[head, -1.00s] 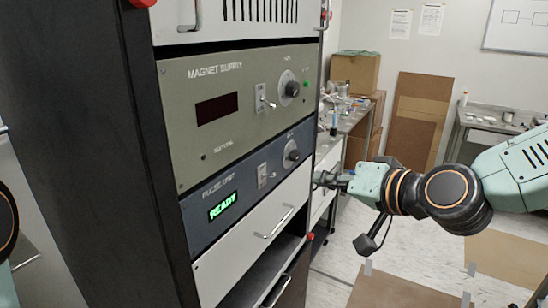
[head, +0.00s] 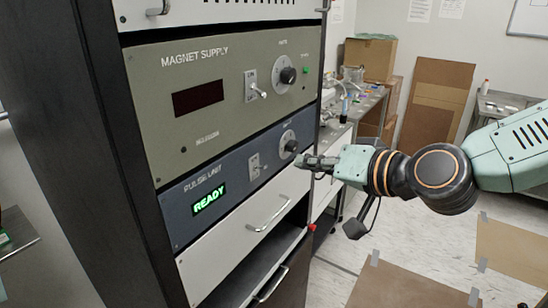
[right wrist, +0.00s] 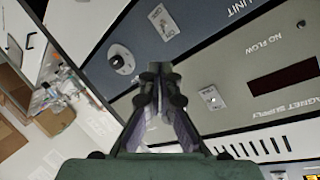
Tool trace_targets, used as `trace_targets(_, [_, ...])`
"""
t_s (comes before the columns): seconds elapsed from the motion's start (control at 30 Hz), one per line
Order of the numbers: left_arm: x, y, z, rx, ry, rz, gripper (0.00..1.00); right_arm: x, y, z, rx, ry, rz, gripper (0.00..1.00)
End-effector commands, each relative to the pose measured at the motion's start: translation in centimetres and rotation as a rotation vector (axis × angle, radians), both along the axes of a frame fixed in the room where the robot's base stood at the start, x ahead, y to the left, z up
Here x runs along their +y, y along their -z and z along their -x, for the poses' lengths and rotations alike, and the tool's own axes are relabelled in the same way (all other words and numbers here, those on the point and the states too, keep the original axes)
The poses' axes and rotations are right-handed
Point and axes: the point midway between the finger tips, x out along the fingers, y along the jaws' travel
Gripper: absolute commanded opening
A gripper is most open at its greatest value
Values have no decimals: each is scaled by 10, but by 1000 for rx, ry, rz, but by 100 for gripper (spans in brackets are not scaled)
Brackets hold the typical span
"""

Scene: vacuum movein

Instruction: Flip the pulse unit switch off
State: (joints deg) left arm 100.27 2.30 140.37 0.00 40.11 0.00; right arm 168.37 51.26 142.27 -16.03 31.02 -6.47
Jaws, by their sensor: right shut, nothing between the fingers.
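The pulse unit (head: 180,217) is a dark blue-grey panel in the rack, with its green READY display (head: 209,199) lit. Its switch (head: 255,167) is a small lever on a light plate, left of and below a black knob (head: 289,143). My right gripper (head: 302,161) is shut and empty by the panel's right edge, to the right of the switch. In the right wrist view the shut fingers (right wrist: 160,72) point towards the pulse unit switch (right wrist: 161,21), which stands just beyond the tips, apart in the picture. My left gripper is out of view.
The magnet supply (head: 225,130) sits directly above, with its own switch (head: 254,86) and a dark display. A white drawer (head: 240,240) with a handle is below. Cardboard boxes (head: 369,58) and a bench stand behind at the right.

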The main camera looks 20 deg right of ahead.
Motion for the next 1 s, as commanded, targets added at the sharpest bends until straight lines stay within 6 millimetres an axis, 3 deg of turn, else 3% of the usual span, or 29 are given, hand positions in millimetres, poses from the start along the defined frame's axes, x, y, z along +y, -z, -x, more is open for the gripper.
trace_targets(0.43, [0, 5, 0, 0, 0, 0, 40, 0, 6, -14, -1, 10, 11, 0])
trace_targets(1.0, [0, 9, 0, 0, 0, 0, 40, 18, 17, -46, 3, -7, 6, 0])
